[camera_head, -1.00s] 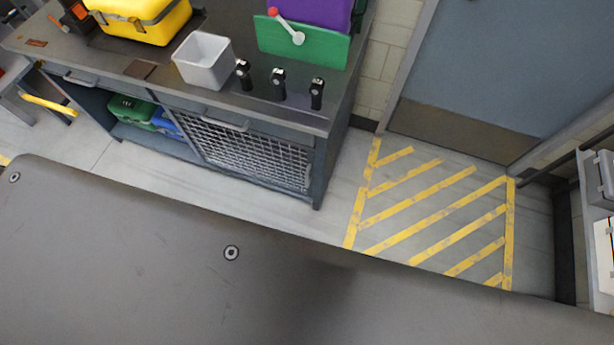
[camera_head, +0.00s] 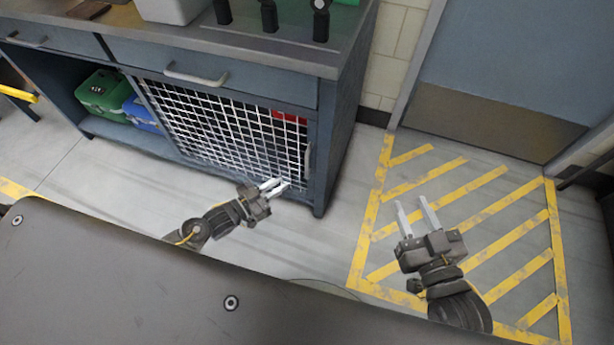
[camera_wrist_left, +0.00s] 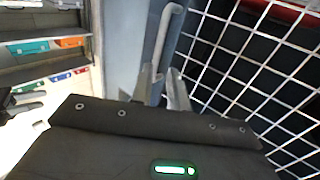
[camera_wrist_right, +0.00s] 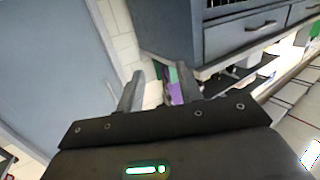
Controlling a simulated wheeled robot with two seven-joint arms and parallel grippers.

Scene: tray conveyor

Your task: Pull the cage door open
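The cage door (camera_head: 225,135) is a white wire mesh panel in the front of the workbench cabinet, and it looks shut. Its grey vertical handle (camera_head: 308,160) is at the door's right edge; in the left wrist view the handle (camera_wrist_left: 168,35) stands just ahead of the fingertips. My left gripper (camera_head: 273,186) is in front of the door's lower right part, with its fingers a little apart and empty; its tips (camera_wrist_left: 160,78) appear close to the handle's lower end. Contact cannot be told. My right gripper (camera_head: 416,211) is open and empty above the striped floor.
Green (camera_head: 104,95) and blue (camera_head: 140,115) cases sit on the open shelf left of the door. A red thing (camera_head: 289,117) shows behind the mesh. A drawer handle (camera_head: 196,76) juts out above the door. The striped floor (camera_head: 470,210) to the right is clear.

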